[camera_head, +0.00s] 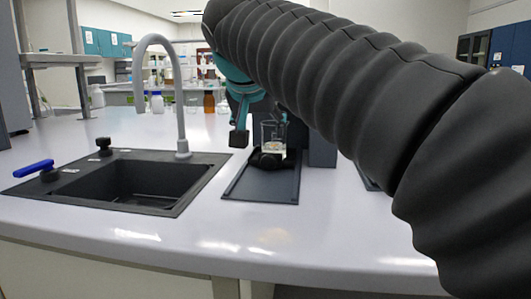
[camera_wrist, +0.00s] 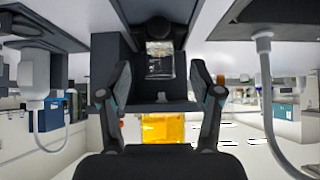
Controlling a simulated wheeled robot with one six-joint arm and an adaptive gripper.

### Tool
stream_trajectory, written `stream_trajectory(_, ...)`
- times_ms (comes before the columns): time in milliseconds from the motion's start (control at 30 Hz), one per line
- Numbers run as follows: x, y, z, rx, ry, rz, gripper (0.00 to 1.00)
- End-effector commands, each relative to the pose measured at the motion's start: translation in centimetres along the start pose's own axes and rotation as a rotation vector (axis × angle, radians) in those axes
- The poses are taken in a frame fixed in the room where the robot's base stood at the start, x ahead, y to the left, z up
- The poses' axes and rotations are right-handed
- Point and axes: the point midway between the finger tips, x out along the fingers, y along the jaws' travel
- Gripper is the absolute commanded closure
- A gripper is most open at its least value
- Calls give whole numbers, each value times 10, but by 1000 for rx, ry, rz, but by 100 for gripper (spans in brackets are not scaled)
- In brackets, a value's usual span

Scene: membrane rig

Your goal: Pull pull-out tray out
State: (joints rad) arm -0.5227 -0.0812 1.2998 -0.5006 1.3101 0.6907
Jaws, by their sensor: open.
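The pull-out tray (camera_head: 236,188) is a flat dark grey plate with a low rim. It lies on the white counter right of the sink in the head view. A clear glass beaker (camera_head: 273,138) with pale contents stands over a dark rounded piece on it. The beaker also shows in the wrist view (camera_wrist: 160,62), which looks upside down. My gripper (camera_wrist: 160,75) is open, its two fingers apart on either side of the beaker in that view. In the head view, one dark fingertip hangs above and left of the beaker. I cannot tell whether anything touches.
A dark upright unit (camera_head: 322,150) stands right of the tray, partly hidden by my arm. A black sink (camera_head: 140,190) with a grey tap (camera_head: 181,120) is at left. Bottles stand farther back. The counter in front of the tray is clear.

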Motion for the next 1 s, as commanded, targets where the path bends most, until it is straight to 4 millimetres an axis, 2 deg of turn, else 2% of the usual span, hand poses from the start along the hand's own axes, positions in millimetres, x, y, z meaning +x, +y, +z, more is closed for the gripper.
stream_trajectory(167, 18, 2, 0, 3, -2, 5, 35)
stream_trajectory(700, 113, 1, 0, 1, -3, 4, 35)
stream_trajectory(1000, 136, 0, 0, 0, -1, 1, 35)
